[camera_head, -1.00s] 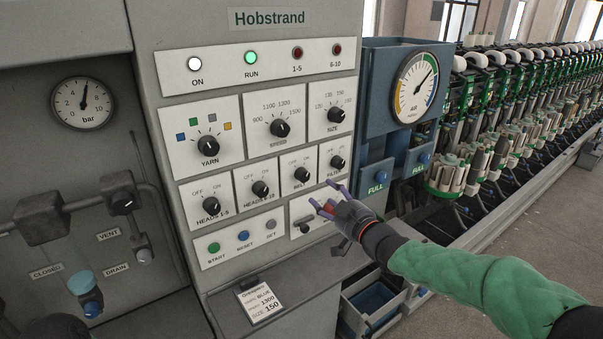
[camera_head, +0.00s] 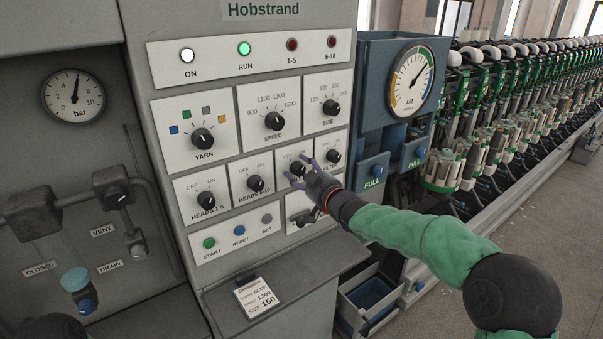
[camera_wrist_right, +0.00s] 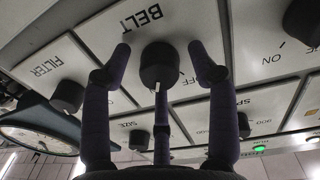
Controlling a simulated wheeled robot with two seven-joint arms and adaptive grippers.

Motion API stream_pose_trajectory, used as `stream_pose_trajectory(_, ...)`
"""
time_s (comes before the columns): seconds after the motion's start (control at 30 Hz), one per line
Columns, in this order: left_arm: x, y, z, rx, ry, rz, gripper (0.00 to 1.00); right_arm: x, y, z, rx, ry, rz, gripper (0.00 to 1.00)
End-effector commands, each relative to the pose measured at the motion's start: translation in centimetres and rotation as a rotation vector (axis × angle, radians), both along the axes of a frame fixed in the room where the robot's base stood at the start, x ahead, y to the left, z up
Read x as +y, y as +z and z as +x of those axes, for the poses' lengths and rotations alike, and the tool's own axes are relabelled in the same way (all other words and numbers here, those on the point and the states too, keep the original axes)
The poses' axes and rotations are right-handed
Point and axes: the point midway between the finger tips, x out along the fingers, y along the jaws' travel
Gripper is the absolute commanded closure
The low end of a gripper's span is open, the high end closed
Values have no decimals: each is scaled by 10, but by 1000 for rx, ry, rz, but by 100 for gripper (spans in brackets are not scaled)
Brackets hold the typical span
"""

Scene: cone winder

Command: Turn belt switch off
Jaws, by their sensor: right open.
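The black belt switch knob (camera_head: 296,169) is on the grey control panel, in the row below the speed and size knobs. My right gripper (camera_head: 294,166) is at this knob with its fingers spread. In the right wrist view the black belt knob (camera_wrist_right: 158,62) sits between the spread fingers of the open gripper (camera_wrist_right: 158,52), with gaps at its sides. The BELT label (camera_wrist_right: 141,18) appears upside down. The knob's white mark (camera_wrist_right: 157,86) points down in that view. A finger partly covers the lettering beside the knob. My left gripper is not in view.
The heads 6-10 knob (camera_head: 254,183) and filter knob (camera_head: 333,156) are close on either side. The speed knob (camera_head: 274,121) and size knob (camera_head: 331,108) are above. A ledge (camera_head: 290,268) juts out below. The blue gauge housing (camera_head: 374,105) stands to the right.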

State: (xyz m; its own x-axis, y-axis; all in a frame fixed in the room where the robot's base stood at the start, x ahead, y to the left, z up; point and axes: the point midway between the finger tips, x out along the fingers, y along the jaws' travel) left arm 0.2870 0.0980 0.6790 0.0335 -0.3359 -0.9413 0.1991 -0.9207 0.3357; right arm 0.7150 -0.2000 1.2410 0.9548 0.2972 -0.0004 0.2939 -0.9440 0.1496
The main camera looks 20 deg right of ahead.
Motion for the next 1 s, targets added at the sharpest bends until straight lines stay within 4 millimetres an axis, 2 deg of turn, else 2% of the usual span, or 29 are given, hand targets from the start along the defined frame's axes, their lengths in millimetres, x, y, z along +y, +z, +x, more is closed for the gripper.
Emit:
stream_pose_trajectory(0.2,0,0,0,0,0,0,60,0,0,0,0,0,0,41)
stream_pose_trajectory(0.23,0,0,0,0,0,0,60,0,0,0,0,0,0,43)
stream_pose_trajectory(0.4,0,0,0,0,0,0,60,0,0,0,0,0,0,91)
stream_pose_trajectory(0.43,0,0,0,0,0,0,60,0,0,0,0,0,0,97)
stream_pose_trajectory(0.77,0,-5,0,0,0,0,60,0,0,0,-11,0,-27,97)
stream_pose_trajectory(1.0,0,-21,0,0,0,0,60,1,-2,0,-56,1,-144,97)
